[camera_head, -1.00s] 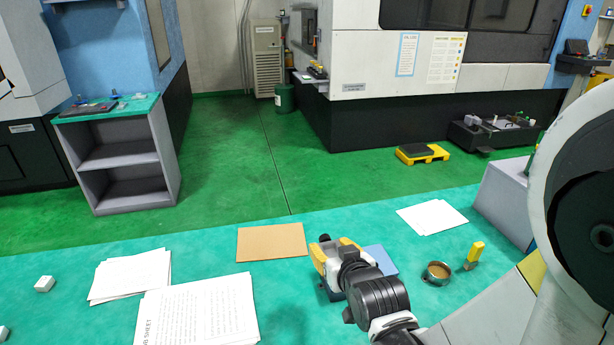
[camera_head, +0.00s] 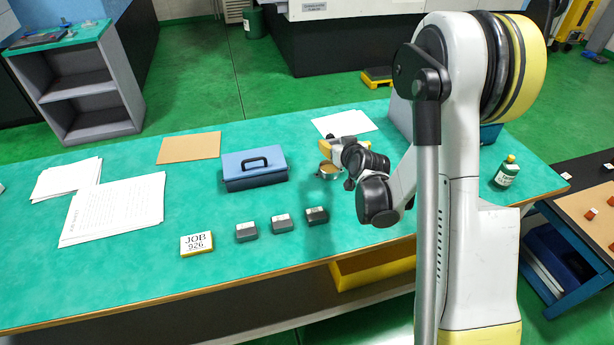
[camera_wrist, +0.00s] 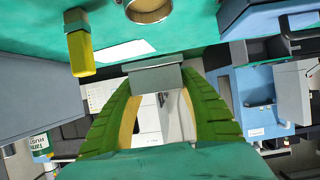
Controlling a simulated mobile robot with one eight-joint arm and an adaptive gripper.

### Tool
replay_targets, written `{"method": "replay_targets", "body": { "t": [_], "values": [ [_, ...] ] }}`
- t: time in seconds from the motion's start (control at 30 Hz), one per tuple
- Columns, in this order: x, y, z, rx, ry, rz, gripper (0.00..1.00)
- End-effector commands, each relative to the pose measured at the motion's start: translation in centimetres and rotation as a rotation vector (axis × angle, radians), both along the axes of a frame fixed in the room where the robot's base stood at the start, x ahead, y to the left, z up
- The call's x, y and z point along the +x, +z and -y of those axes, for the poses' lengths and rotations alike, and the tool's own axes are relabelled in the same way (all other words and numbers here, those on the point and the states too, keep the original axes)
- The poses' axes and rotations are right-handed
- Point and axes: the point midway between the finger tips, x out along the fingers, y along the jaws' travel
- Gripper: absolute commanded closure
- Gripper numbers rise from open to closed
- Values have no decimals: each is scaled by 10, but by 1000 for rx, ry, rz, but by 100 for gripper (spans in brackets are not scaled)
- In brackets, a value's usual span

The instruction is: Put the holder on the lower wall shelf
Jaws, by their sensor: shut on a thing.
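My gripper (camera_wrist: 155,85) shows in the wrist view with two green-and-yellow fingers shut on a grey block-shaped piece, which I take for the holder (camera_wrist: 155,76). In the head view my gripper (camera_head: 346,145) is above the green bench, right of the blue box. The held piece is hard to make out there, hidden by the gripper and wrist. Several small labelled blocks, including a dark one (camera_head: 317,215), stand in a row on the bench. I cannot make out the lower wall shelf in either current view.
The green bench (camera_head: 210,270) carries a blue box (camera_head: 254,168), a brown sheet (camera_head: 189,148), papers (camera_head: 115,210), a JOB 926 sign (camera_head: 199,243) and a cup (camera_head: 328,171). The front left of the bench is clear.

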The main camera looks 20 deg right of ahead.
Motion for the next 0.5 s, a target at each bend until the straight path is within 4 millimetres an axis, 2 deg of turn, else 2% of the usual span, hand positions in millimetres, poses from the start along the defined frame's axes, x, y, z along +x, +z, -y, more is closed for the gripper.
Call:
{"method": "replay_targets", "body": {
  "t": [0.13,0.4,0.5],
  "values": [
    [18,-15,-8,-1,3,1,93],
    [73,-56,-44,-2,3,1,93],
    [88,-66,-54,0,2,1,93]
  ]
}}
